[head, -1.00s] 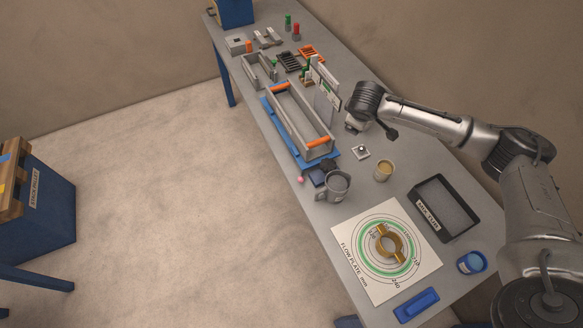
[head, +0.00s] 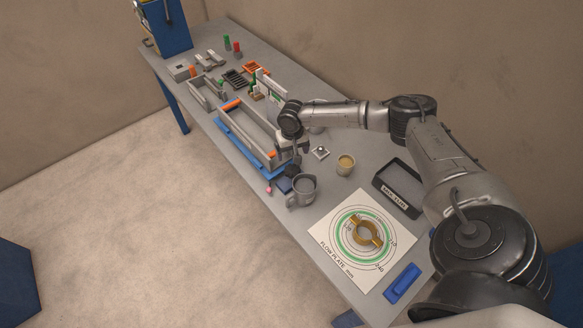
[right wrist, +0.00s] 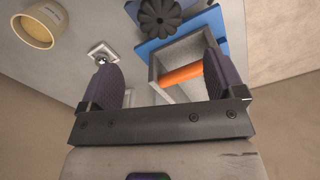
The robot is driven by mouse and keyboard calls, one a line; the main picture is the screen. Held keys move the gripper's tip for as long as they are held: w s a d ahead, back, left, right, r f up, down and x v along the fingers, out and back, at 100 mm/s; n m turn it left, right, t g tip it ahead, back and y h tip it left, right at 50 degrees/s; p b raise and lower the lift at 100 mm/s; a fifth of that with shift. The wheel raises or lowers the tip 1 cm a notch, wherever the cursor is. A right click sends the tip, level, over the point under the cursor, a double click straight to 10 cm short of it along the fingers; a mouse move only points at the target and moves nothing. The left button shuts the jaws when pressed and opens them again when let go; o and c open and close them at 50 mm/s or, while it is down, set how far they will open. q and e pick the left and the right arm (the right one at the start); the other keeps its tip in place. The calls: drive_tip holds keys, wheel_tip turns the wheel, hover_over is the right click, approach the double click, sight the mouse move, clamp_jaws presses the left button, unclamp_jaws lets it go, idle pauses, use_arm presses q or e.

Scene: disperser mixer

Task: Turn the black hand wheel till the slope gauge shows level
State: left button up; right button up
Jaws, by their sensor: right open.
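The black hand wheel (right wrist: 160,16) shows at the top of the right wrist view, a dark lobed wheel by the blue base (right wrist: 188,38) of the grey trough. In the head view the wheel (head: 292,171) shows small and dark at the near end of the trough (head: 252,128). My right gripper (right wrist: 162,72) is open and empty, its fingers wide apart. The wheel lies beyond the fingertips, not between them. In the head view the right gripper (head: 298,144) is over the trough's near right corner. I cannot make out the slope gauge or its reading. My left gripper is out of view.
A small metal square with a knob (head: 320,152), a tan cup (head: 346,165) and a grey jug (head: 302,190) stand close by. The flow plate sheet (head: 335,265) carries a brass ring (head: 368,233). A black tray (head: 398,189) lies to the right.

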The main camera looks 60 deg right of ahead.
sight(292, 169)
wheel_tip(292, 169, down, 10)
drive_tip(key=shift+r, duration=0.1)
idle(0.4)
drive_tip(key=c, duration=0.9)
